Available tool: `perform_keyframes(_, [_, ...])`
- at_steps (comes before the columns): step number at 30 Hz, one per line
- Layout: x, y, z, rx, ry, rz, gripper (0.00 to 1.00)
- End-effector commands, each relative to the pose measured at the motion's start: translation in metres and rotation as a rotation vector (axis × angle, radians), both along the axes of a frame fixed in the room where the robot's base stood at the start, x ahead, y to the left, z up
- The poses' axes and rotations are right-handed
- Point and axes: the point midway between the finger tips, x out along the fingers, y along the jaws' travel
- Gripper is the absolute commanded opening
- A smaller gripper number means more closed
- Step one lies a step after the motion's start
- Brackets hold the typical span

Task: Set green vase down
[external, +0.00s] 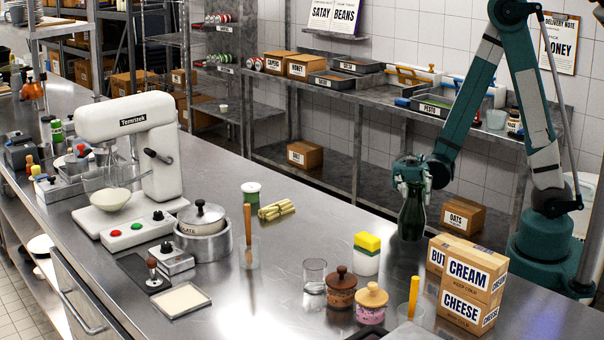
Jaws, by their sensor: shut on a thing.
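The dark green vase (412,218) hangs upright below my gripper (411,180), which is shut on its neck. The vase shows at the far edge of the steel counter (325,225), left of the cardboard boxes. I cannot tell whether its base touches the counter or is a little above it. The gripper's fingers partly hide the top of the vase.
Labelled boxes (470,280) stand close to the right of the vase. A yellow-topped sponge block (367,253), lidded jars (342,288) and a clear glass (314,276) stand nearer. A white mixer (130,150) is at left. The counter between the asparagus bundle (276,209) and sponge is clear.

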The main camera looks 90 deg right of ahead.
Motion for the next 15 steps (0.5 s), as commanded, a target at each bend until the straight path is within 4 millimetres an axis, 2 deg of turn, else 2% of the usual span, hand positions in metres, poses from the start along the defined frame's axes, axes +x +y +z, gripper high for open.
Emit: perform_keyframes(15, [0.0,0.0,-0.039,0.0,0.0,0.0,0.01])
